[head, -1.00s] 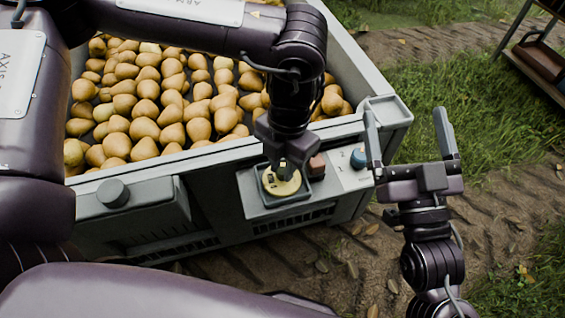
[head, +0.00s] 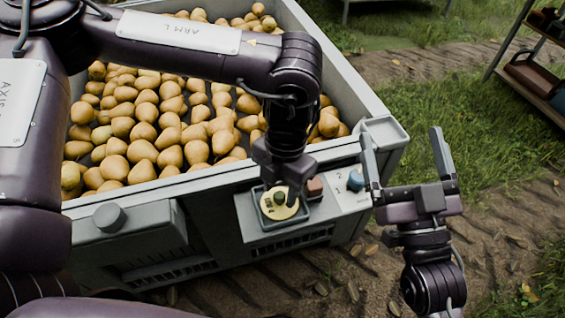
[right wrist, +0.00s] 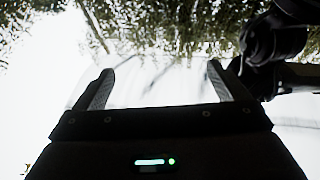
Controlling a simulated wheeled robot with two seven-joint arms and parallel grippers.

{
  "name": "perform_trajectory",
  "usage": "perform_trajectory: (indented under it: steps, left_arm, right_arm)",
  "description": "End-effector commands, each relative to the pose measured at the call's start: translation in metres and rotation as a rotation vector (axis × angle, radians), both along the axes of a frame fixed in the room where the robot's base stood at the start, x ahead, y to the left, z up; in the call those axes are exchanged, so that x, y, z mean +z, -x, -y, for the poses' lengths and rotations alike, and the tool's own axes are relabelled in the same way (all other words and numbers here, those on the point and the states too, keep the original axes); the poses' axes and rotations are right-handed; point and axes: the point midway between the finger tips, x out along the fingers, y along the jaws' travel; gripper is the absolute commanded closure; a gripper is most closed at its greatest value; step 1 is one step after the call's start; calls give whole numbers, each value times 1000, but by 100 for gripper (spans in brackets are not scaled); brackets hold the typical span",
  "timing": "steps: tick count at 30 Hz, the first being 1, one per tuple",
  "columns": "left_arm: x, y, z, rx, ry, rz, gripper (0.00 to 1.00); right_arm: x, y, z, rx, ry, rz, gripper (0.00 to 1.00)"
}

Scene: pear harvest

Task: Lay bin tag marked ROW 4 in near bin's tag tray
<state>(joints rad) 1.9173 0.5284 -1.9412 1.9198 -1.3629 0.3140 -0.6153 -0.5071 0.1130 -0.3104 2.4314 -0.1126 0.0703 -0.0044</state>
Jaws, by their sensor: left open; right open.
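A round cream-yellow tag (head: 270,209) with a dark knob lies in the grey tag tray (head: 262,229) on the front of the near bin (head: 215,235). Its marking is too small to read. My left gripper (head: 290,196) is open, pointing down over the tag's right side; the knob shows just left of its fingers. I cannot tell whether they touch the tag. My right gripper (head: 407,158) is open and empty, fingers up, to the right of the bin's corner. It also shows in the right wrist view (right wrist: 155,85), with nothing between its fingers.
The bin is full of pears (head: 150,125). Beside the tray are a reddish block (head: 315,186) and a blue knob (head: 356,181) on a panel marked 1 and 2. A shelf rack (head: 535,70) stands at the far right.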

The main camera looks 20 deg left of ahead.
Motion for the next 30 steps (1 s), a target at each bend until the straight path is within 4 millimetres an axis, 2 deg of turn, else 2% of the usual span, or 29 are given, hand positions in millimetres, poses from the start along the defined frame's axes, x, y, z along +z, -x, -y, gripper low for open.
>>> perform_trajectory:
  steps: [7,14,23,30]
  left_arm:
    - [25,-3,1,0,0,1,56]
    - [49,-6,2,0,1,0,56]
    - [72,-8,4,0,0,1,56]
    - [90,-10,4,-1,-1,0,56]
  right_arm:
    - [-56,-7,-7,8,97,-245,6]
    - [-114,-1,-9,19,196,-486,6]
    - [-184,26,-6,39,324,-795,6]
    - [-232,60,2,58,424,-1033,6]
